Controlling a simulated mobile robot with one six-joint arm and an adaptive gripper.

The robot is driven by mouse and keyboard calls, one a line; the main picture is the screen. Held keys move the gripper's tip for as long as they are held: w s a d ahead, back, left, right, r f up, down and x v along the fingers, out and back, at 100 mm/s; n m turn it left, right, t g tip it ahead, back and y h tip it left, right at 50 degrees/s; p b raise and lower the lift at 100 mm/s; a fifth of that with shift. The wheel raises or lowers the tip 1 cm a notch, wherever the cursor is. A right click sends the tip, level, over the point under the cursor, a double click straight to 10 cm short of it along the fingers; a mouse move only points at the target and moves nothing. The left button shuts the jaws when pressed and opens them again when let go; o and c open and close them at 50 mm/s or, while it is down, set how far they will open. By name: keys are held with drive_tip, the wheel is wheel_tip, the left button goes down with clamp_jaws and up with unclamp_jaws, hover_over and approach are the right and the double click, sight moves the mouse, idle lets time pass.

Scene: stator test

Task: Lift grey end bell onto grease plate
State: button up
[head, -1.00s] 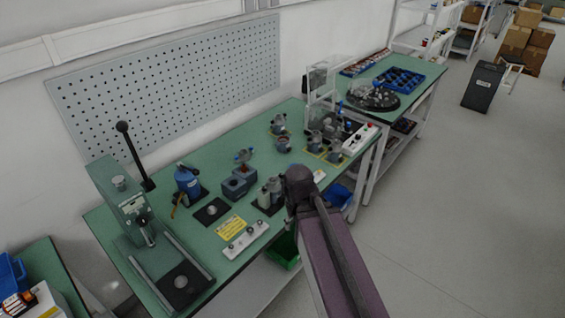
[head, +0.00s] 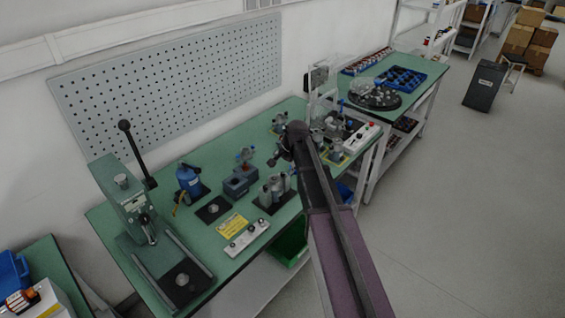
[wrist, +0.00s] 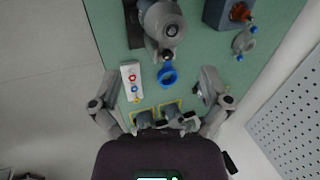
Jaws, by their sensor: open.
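My gripper (wrist: 160,76) is open and empty, its two fingers spread wide over the green bench. Below it in the wrist view, two grey rounded parts, a left one (wrist: 145,118) and a right one (wrist: 171,112), sit at yellow-outlined squares near the palm, partly hidden by it. One may be the grey end bell; I cannot tell which. A blue ring (wrist: 168,76) lies between the fingers. In the head view my gripper (head: 281,157) is partly hidden by my arm. A black square plate with a grey disc (head: 213,209) may be the grease plate.
A green lever press (head: 125,205) stands at the bench's left end. A blue bottle (head: 188,178), a grey block (head: 239,182) and grey cylinders on a black mat (head: 274,190) stand between. A white button box (wrist: 131,80) is beside the left finger. A pegboard (wrist: 290,100) bounds the back.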

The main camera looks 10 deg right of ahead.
drive_tip(key=shift+w+d+r+m, duration=0.1)
drive_tip(key=shift+w+m, duration=0.3)
drive_tip(key=shift+w, duration=0.45)
drive_tip(key=b, duration=0.4)
hover_over(275, 178)
drive_tip(key=s+d, duration=0.1)
drive_tip(key=s, duration=0.1)
drive_tip(key=f, duration=0.4)
drive_tip(key=shift+s+d+f, duration=0.15)
drive_tip(key=shift+d, duration=0.05)
drive_tip(key=shift+b+x, duration=0.75)
drive_tip(key=shift+b, duration=0.1)
drive_tip(key=shift+a+f+b, duration=0.1)
drive_tip(key=shift+f+b, duration=0.2)
drive_tip(key=shift+b+x, duration=2.2)
drive_tip(key=shift+x, duration=0.15)
drive_tip(key=shift+w+a, duration=0.1)
drive_tip(key=shift+w, duration=0.15)
